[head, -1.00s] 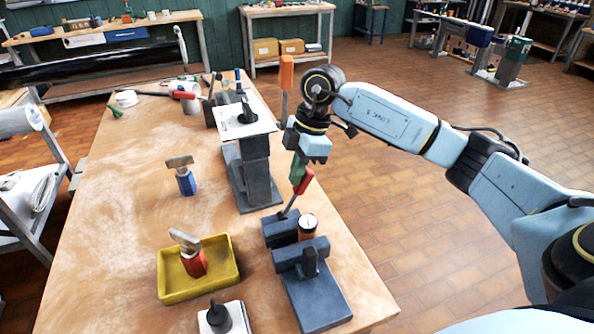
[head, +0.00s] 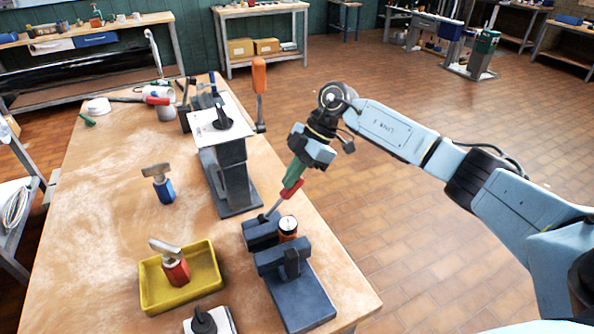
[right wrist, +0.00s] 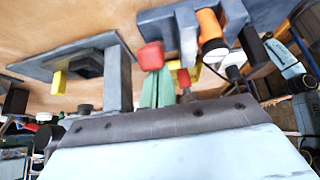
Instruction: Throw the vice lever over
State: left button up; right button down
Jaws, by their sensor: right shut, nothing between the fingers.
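The blue-grey vice (head: 300,298) stands at the bench's near right edge. An orange cylinder with a pale round top (head: 288,226) sits between its jaws. The vice lever, a grey rod with a red grip (head: 291,188), slants up and right from the rear jaw. My right gripper (head: 295,177) has green fingers, shut and empty, at the red grip's upper end. In the right wrist view the green fingertips (right wrist: 158,82) lie beside the red grip (right wrist: 150,56); I cannot tell whether they touch. My left gripper is not in view.
A grey stand (head: 235,180) with a white top plate and an orange-handled lever (head: 259,76) is behind the vice. A yellow tray (head: 205,268) holding a red-handled tool is left of it. A blue-handled tool (head: 163,188) stands farther back. Open floor lies right of the bench.

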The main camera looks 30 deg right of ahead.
aim_at(302, 178)
jog(key=shift+s+d+f+y, duration=0.1)
jog(key=shift+d+f+y, duration=1.1)
jog(key=shift+y, duration=0.3)
jog(key=shift+r, duration=0.15)
